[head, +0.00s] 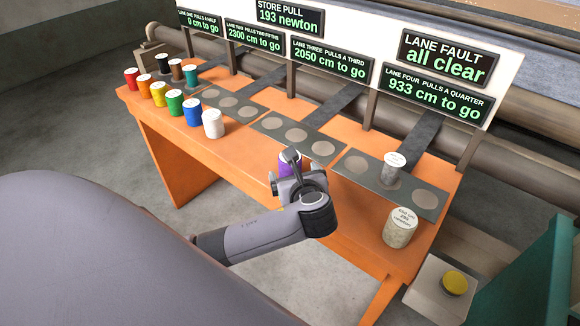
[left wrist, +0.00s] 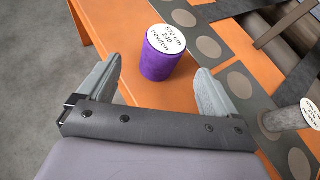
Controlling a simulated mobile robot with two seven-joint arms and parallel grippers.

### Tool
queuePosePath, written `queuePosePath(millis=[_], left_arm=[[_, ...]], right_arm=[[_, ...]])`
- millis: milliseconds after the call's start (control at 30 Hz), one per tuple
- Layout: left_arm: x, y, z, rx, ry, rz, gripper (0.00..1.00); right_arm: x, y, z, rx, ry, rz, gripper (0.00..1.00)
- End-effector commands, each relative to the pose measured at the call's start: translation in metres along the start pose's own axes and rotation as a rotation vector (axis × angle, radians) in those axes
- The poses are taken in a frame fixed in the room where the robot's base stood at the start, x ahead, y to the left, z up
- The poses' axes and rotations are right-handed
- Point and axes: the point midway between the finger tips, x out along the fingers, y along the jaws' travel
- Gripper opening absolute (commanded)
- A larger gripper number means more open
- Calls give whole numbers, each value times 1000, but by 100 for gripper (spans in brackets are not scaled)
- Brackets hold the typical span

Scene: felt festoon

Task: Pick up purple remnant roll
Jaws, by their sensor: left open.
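The purple remnant roll (left wrist: 161,58) stands upright on the orange table (left wrist: 98,26) in the left wrist view. In the left wrist view the fingers of my left gripper (left wrist: 160,92) are open, one on each side and nearer the camera than the roll. The jaws are empty and I see no contact. My right gripper is in neither view.
Several coloured rolls, with a white one (head: 213,124) nearest, stand at the table's left. A grey roll (head: 391,170) stands on a lane plate at right. A beige roll (head: 399,228) stands near the right front edge. A yellow button (head: 454,283) is at far right. Display boards rise behind.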

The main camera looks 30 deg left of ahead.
Motion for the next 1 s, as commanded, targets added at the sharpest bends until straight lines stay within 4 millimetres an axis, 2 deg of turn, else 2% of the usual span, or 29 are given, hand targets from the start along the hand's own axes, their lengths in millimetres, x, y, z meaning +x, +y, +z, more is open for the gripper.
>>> queuePosePath(millis=[167, 700, 1000], left_arm=[[12, -5, 12, 88, -52, 7, 93], [72, -5, 12, 86, -50, 6, 93], [77, -5, 12, 85, -49, 5, 93]], right_arm=[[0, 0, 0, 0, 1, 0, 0], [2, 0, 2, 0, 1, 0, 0], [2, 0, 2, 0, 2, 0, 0]])
